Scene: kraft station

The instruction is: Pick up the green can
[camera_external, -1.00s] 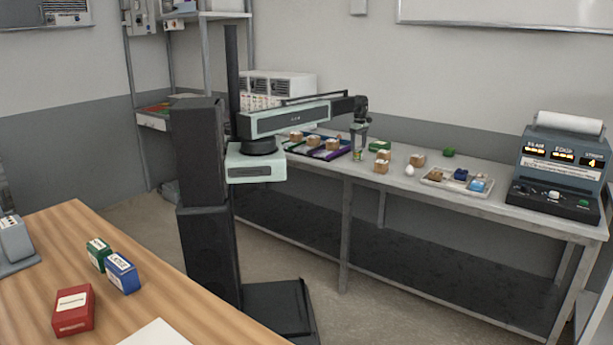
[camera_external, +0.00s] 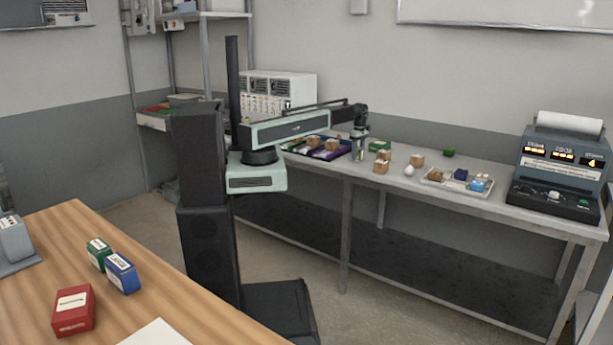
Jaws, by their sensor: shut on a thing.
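My gripper (camera_external: 360,147) points down over the grey workbench, just left of the small brown boxes. It is shut on a small green can (camera_external: 358,156), which shows only as a pale green patch between the fingers. The fingers hide most of the can. I cannot tell whether its base touches the bench top.
Brown boxes (camera_external: 381,166) and a white egg-like object (camera_external: 409,170) stand right of my gripper. A dark tray (camera_external: 345,155) with purple and green parts is to its left. A pale tray (camera_external: 432,184) and a printer-like machine (camera_external: 558,170) stand further right.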

